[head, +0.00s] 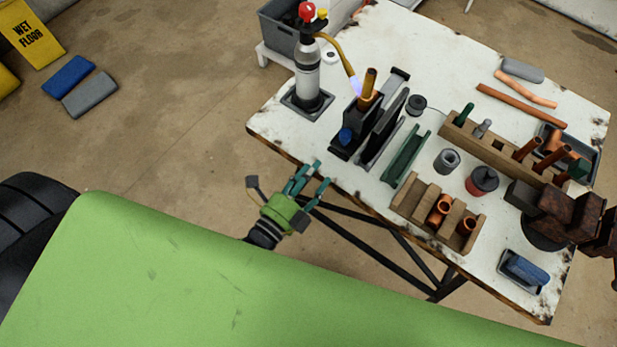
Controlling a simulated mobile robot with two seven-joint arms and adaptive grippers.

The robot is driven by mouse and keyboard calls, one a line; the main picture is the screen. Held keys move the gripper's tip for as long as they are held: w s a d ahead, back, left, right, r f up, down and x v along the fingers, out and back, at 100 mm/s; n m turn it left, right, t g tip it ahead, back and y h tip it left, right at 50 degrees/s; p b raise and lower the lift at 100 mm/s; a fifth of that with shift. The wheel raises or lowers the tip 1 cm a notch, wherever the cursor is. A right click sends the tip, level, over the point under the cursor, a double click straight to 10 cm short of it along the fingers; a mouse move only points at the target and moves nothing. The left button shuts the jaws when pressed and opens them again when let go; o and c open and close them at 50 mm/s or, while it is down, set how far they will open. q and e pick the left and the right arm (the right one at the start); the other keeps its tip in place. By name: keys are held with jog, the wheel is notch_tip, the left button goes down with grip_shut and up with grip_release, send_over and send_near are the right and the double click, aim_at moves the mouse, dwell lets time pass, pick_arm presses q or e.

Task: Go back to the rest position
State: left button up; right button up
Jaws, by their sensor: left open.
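My left gripper (309,180) is in the head view, just off the near left edge of the white worktable (330,165). Its teal fingers are spread open with nothing between them. My right gripper does not show. A gas torch (307,75) with a red knob stands upright in a dark square base at the table's far left. Its brass tube bends down to a pale flame beside a copper piece (369,85) in a black holder (357,125).
A wooden rack (415,212) with copper fittings sits at the near edge. A long wooden block (490,140) holds copper tubes. A rusty vise (560,212) is at the right. A grey bin (280,28) stands behind the table. A yellow wet floor sign (30,32) lies left. Open floor (180,110) is left of the table.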

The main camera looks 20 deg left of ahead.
pick_arm(q)
jog(key=shift+s+a, duration=0.25)
jog(key=shift+s, duration=0.45)
jog(key=s+a+f+n+g+y, duration=0.1)
jog(key=s+a+f+n+g, duration=0.15)
jog(key=f, duration=0.55)
jog(key=s+a+f+n+g+y, duration=0.1)
jog(key=s+f+n+g, duration=0.25)
jog(key=f, duration=0.55)
jog(key=s+a+f+n+g+y, duration=0.1)
jog(key=s+a+f+n+g, duration=0.2)
jog(key=f, duration=0.5)
jog(key=s+a+f+n+g+y, duration=0.1)
jog(key=s+a+f+n+g, duration=0.1)
jog(key=s+f+n, duration=0.3)
jog(key=s+a+f+n+g+y, duration=0.1)
jog(key=s+a+f+n+g, duration=0.2)
jog(key=s, duration=1)
notch_tip(320, 180, down, 4)
jog(key=shift+s+a+r+n+g+y, duration=0.1)
jog(key=shift+s+a+n+g+y, duration=0.15)
jog(key=shift+n+g, duration=0.85)
